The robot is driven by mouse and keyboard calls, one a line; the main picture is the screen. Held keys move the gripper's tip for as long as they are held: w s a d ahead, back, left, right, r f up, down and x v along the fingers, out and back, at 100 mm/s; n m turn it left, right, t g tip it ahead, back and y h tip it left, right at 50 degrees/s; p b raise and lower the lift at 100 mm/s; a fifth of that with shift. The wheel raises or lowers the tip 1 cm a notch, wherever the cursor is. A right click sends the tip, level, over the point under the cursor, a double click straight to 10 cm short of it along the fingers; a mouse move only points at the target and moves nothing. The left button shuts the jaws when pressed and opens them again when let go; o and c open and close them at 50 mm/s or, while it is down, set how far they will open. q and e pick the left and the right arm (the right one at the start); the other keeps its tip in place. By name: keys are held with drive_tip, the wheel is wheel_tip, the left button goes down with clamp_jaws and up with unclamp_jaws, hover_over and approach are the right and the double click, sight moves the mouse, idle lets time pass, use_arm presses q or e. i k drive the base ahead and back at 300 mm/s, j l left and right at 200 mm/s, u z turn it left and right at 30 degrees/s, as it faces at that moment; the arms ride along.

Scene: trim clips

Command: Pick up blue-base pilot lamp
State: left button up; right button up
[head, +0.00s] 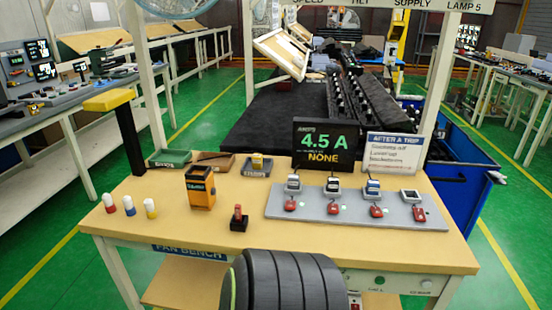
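Three small pilot lamps stand upright in a row at the left front of the bench. The middle one, white and blue (129,205), looks like the blue-base lamp. Neither of my grippers shows in the head view.
The bench top (250,195) has bare room around the lamps. A yellow and black meter (200,187), a small red-topped black block (239,218) and a grey switch panel (350,208) stand to the right. A yellow-topped black post (128,135) rises at the left rear edge. Shallow trays (170,158) lie behind.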

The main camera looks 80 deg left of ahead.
sight(130, 209)
drive_tip(key=u, duration=3.8)
